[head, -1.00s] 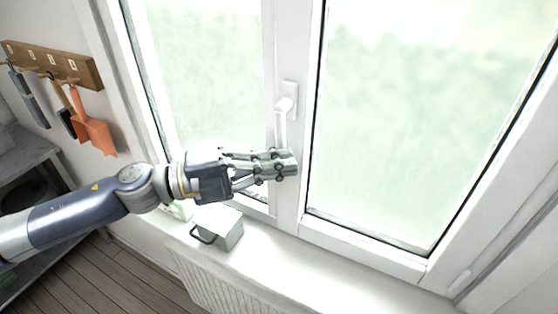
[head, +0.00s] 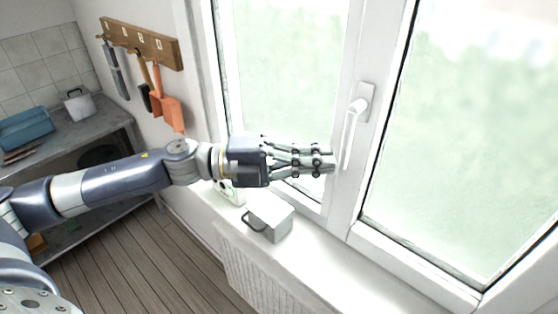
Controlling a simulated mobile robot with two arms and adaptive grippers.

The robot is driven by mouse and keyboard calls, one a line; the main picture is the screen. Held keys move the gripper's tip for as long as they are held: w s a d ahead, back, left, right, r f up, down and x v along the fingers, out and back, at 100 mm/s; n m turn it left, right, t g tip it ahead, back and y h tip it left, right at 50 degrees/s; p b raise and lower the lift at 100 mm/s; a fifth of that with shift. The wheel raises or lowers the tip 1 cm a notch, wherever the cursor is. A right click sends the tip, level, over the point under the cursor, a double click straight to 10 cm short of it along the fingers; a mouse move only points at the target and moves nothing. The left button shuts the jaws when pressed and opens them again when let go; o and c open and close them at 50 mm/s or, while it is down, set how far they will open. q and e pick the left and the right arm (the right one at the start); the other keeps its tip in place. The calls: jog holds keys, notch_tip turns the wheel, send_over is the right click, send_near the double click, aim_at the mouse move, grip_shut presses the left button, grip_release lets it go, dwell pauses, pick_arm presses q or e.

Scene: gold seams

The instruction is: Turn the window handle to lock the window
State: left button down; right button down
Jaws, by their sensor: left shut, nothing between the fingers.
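The white window handle (head: 350,130) is on the frame between two panes. Its grip hangs down from the mount, tilted slightly to the left at its lower end. The window (head: 290,70) looks closed. My left gripper (head: 332,160) is shut and empty. Its fingertips are just left of the handle's lower end in the picture; I cannot tell whether they touch it. My right gripper is not in view.
A grey-white box with a dark handle (head: 270,218) stands on the white sill below my left gripper. A white-green item (head: 228,190) sits behind it. Tools hang from a wooden rack (head: 142,42) at left, above a grey counter (head: 80,125).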

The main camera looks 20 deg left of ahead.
pick_arm(q)
jog(key=v, duration=0.8)
jog(key=shift+s+a, duration=0.15)
jog(key=shift+s, duration=0.25)
jog(key=shift+a, duration=0.1)
